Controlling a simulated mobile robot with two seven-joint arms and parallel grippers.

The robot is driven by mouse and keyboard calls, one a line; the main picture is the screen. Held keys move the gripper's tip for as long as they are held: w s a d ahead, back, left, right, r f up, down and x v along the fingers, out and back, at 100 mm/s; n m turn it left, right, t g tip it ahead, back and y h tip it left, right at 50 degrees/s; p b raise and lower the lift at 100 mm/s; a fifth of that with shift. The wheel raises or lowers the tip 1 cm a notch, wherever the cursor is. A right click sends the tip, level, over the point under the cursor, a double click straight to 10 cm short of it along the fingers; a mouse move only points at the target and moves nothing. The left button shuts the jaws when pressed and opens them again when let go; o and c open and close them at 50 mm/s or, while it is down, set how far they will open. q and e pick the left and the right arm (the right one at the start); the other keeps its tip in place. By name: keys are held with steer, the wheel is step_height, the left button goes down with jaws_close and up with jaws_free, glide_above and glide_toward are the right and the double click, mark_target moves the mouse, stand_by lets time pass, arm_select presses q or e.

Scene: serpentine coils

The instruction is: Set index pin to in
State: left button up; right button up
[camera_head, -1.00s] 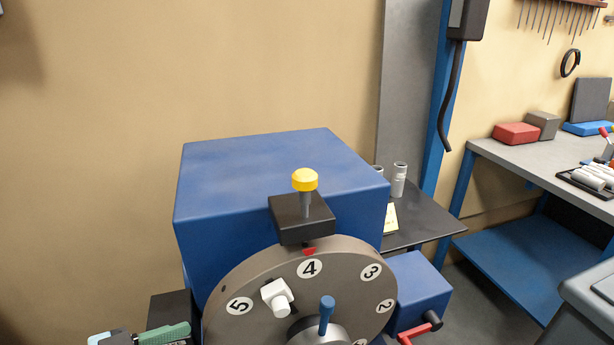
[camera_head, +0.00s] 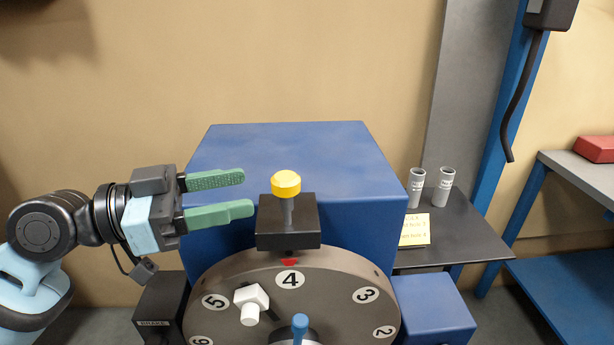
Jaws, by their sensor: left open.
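The index pin (camera_head: 287,188) has a yellow knob on a grey stem and stands upright in a black block (camera_head: 288,222) at the top front of the blue machine housing (camera_head: 325,150). A length of stem shows between knob and block. Below it is the grey numbered disc (camera_head: 337,262), with number 4 under a small red pointer (camera_head: 289,262). My left gripper (camera_head: 246,193) is open and empty, with green fingers pointing right. Its fingertips are a little left of the pin, apart from it in the picture. My right gripper is out of view.
A white block knob (camera_head: 251,299) and a blue handle (camera_head: 299,325) stick out from the disc. Two grey cups (camera_head: 430,188) and a yellow note (camera_head: 414,230) are on a dark shelf at right. A blue post (camera_head: 520,110) stands beyond. The wall area above the housing is clear.

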mark_target(272, 183)
arm_select(q)
steer(key=shift+w+d+r, duration=0.1)
steer(key=shift+d+r, duration=0.05)
steer(key=shift+d, duration=0.2)
steer(key=p+x, duration=0.2)
steer(key=x, duration=0.4)
steer(key=shift+w+d, duration=0.15)
steer(key=shift+d, duration=0.25)
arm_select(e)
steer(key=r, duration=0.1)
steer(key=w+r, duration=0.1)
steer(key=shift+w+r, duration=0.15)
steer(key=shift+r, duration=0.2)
arm_select(q)
jaws_close()
steer(key=shift+f, duration=0.25)
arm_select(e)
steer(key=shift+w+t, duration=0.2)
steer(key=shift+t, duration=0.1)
